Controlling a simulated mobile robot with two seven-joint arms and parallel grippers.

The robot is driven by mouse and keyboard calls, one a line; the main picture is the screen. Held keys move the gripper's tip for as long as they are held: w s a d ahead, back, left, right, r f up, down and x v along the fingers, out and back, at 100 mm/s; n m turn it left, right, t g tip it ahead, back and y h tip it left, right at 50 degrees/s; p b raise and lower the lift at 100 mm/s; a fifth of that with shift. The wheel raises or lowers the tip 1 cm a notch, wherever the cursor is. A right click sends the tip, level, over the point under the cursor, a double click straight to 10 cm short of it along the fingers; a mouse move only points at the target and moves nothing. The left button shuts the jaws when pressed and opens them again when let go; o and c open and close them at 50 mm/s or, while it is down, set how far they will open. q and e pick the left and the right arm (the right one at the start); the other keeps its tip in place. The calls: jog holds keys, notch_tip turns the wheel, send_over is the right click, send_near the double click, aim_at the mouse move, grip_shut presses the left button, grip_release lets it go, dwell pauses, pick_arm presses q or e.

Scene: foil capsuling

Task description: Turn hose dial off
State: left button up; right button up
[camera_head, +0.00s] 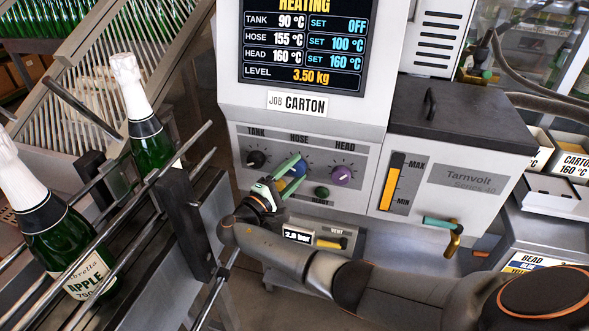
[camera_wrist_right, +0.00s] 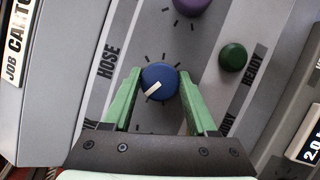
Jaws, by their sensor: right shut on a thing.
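The blue hose dial (camera_head: 296,170) is on the grey control panel under the HOSE label. My right gripper (camera_head: 286,176) has its green fingers on it. In the right wrist view, the blue dial (camera_wrist_right: 159,83) sits between the two fingertips and the jaws are shut on it. Its white pointer mark points to the lower left in that view. The screen (camera_head: 305,50) reads HOSE 155 °C with SET 100 °C, TANK 90 °C with SET OFF, and HEAD 160 °C with SET 160 °C. My left gripper is not in view.
The black tank dial (camera_head: 257,159) is left of the hose dial and the purple head dial (camera_head: 341,175) is right. A green ready button (camera_head: 322,192) is close below. A pressure gauge box (camera_head: 330,243) is lower down. Bottles (camera_head: 150,140) stand in a railed conveyor at left.

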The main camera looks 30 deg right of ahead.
jog(key=n+t, duration=0.1)
jog(key=n, duration=0.1)
jog(key=n+t+h+p, duration=0.1)
jog(key=n, duration=0.2)
jog(key=shift+n+t+p, duration=0.7)
jog(key=shift+n+t, duration=0.3)
jog(key=shift+n, duration=2)
jog(key=o, duration=1.4)
jog(key=shift+c, duration=0.2)
jog(key=b+v, duration=0.2)
jog(key=v, duration=1)
jog(key=shift+s+f, duration=0.2)
jog(key=shift+s, duration=0.05)
jog(key=shift+a, duration=0.1)
